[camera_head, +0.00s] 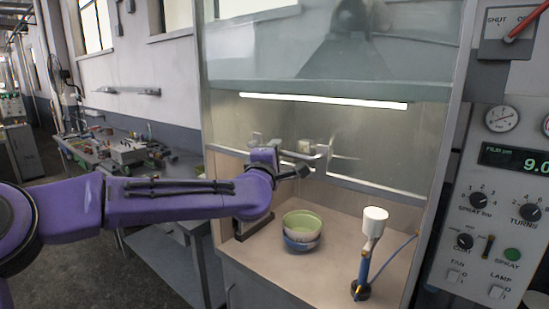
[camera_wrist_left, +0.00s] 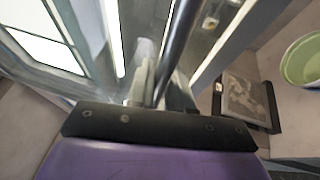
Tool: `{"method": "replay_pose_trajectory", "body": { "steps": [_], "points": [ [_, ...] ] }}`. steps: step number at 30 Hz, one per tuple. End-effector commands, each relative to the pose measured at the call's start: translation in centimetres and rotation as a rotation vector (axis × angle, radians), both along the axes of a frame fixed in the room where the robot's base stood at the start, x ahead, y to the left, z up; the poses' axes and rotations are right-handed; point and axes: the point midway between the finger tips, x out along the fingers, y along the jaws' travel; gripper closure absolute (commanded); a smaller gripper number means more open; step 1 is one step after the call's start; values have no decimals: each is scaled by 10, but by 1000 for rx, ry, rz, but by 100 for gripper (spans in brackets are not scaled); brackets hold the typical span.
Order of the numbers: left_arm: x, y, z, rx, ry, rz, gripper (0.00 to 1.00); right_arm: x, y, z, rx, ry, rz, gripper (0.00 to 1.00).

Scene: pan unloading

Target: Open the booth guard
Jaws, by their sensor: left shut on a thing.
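The booth guard is a clear pane (camera_head: 385,140) across the booth front, with a pale rail (camera_head: 385,191) along its lower edge. That edge stands above the booth floor and leaves a gap below. A bar handle (camera_head: 322,152) sticks out from the guard. My left gripper (camera_head: 300,168) is shut on the handle, its fingers partly hidden by the wrist. In the left wrist view the handle shows as a dark bar (camera_wrist_left: 181,45) running between the fingers (camera_wrist_left: 160,80). My right gripper is in neither view.
Stacked green and blue bowls (camera_head: 302,224) stand on the booth floor below my left wrist. A spray gun (camera_head: 370,245) with a white cup stands to their right. A control panel (camera_head: 490,230) is at the right, and a cluttered bench (camera_head: 120,160) at the left.

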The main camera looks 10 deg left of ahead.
Motion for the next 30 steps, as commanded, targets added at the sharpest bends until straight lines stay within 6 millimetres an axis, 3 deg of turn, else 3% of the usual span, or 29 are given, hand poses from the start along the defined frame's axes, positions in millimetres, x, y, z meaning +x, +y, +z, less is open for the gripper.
{"method": "replay_pose_trajectory", "body": {
  "steps": [12,13,14,23,26,30],
  "points": [
    [0,0,3,0,-2,0,100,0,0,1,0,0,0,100],
    [0,0,3,0,-2,0,71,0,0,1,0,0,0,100],
    [0,0,3,0,-2,0,61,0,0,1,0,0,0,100],
    [-1,0,2,0,-1,0,60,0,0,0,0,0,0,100],
    [-12,0,-3,-1,-2,-2,60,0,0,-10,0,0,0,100],
    [-44,1,-11,-2,-4,-2,60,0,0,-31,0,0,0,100]
  ]
}}
